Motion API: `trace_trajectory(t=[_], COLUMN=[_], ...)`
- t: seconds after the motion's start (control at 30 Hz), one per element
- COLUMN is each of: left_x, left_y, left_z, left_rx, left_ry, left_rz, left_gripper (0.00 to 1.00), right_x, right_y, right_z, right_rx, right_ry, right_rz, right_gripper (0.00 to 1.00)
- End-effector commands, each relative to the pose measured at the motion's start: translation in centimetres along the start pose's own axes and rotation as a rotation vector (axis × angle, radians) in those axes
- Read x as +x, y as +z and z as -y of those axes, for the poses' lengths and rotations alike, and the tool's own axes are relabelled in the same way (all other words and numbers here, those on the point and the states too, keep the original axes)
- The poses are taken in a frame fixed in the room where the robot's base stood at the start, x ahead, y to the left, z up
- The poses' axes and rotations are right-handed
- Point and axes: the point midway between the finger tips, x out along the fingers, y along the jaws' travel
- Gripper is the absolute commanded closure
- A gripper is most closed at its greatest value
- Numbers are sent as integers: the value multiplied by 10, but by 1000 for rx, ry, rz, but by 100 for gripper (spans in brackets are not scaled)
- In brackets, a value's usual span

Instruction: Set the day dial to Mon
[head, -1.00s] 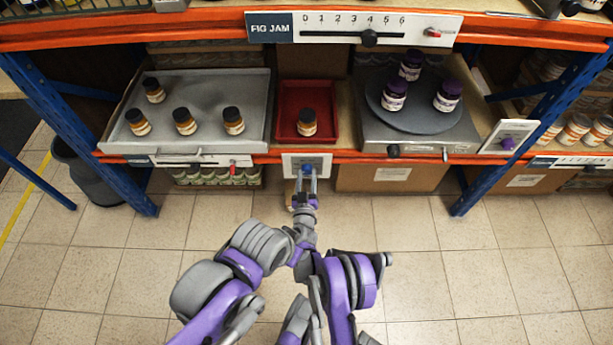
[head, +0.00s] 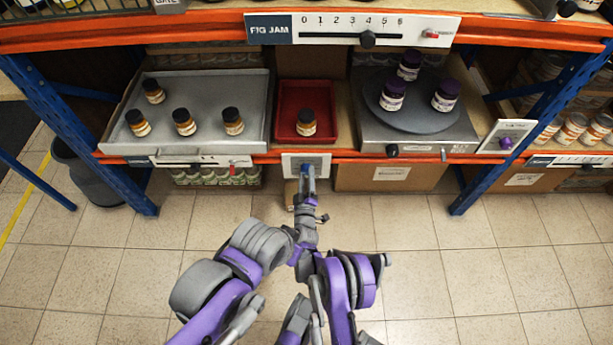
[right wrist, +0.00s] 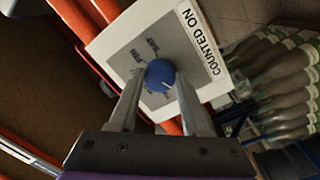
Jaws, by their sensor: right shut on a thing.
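The day dial is a round blue knob (right wrist: 160,74) on a grey face in a white plate (right wrist: 110,42) lettered COUNTED ON. Short day labels ring the knob; they are too small and tilted to read surely. A small white mark shows on the knob near my fingers. In the head view the plate (head: 292,165) hangs on the orange shelf edge, below the red tray. My right gripper (head: 308,175) is at the plate; its two fingers are shut on the knob, one on each side. My left gripper cannot be made out.
Above the dial sits a red tray (head: 283,133) with one jar (head: 306,123). A metal tray (head: 262,110) with several jars is at left, a turntable (head: 414,118) with purple-lidded jars at right. A cardboard box (head: 390,178) stands below. The floor in front is clear.

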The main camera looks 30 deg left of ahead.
Motion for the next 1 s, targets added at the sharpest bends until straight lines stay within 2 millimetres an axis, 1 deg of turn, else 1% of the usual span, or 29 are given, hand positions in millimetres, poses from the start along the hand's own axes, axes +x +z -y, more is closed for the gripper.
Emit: trace_trajectory(t=[0.43,0.47,0.6,0.63,0.87,1.0], left_x=[0,0,0,0,0,-2], left_y=[0,0,0,0,0,0], left_z=[0,0,0,0,0,0], left_rx=[0,0,0,0,0,0], left_ry=[0,0,0,0,0,0], left_rz=[0,0,0,0,0,-1], left_gripper=[50,50,50,50,50,50], right_x=[1,1,0,0,0,-7], right_y=[0,0,0,0,0,0], right_z=[-1,-1,-1,0,0,0], right_rx=[-11,-11,-10,-10,-9,-9], right_ry=[2,2,1,1,0,0], right_rz=[0,0,0,0,0,-1], right_gripper=[100,48,23,22,22,22])
